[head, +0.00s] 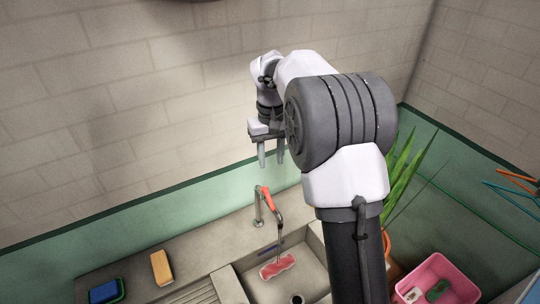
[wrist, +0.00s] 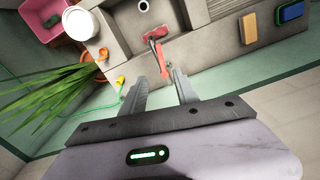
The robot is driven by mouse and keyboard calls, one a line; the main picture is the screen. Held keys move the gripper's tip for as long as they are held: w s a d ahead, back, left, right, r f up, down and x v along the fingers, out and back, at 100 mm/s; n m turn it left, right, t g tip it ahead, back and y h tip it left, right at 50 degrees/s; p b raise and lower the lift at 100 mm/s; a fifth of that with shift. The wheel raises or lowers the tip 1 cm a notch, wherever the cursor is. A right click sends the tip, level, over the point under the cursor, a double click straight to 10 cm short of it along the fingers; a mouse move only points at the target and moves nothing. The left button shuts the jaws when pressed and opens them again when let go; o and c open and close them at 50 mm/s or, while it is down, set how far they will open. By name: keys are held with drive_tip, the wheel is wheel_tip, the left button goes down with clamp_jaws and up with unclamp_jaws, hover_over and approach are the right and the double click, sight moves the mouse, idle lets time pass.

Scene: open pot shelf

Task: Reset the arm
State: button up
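My gripper (head: 272,158) hangs in the air above the counter, in front of the brick wall, with its fingers pointing down. In the wrist view my gripper (wrist: 157,78) shows two fingers apart with nothing between them. It is open and empty. The arm is raised and bent over, and it hides part of the wall and the counter's right side in the head view. Below the gripper is a faucet (head: 270,205) with a red handle, apart from the fingers.
The sink (head: 312,268) holds a red-and-white item (head: 278,266). A yellow sponge (head: 162,268) and a blue sponge (head: 104,292) lie on the left counter. A leafy plant (head: 402,170) and a pink bin (head: 440,262) stand at right. The air around the gripper looks clear.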

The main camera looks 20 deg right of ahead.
drive_tip(key=s+a+f+m+t+b, duration=0.1)
drive_tip(key=s+a+f+b, duration=0.15)
drive_tip(key=s+b, duration=0.45)
drive_tip(key=s+a+f+m+t+b, duration=0.1)
drive_tip(key=s+a+t+b, duration=0.15)
drive_tip(key=s+b, duration=0.5)
drive_tip(key=s+a+f+m+t+y+b, duration=0.1)
drive_tip(key=s+a+f+b, duration=0.1)
drive_tip(key=s+f+b, duration=0.3)
drive_tip(key=s+a+f+m+t+y+b, duration=0.1)
drive_tip(key=s+a+f+b, duration=0.1)
drive_tip(key=s+f+b, duration=0.4)
drive_tip(key=s+f, duration=0.2)
drive_tip(key=s, duration=0.3)
drive_tip(key=shift+a+f, duration=0.25)
drive_tip(key=shift+f, duration=0.05)
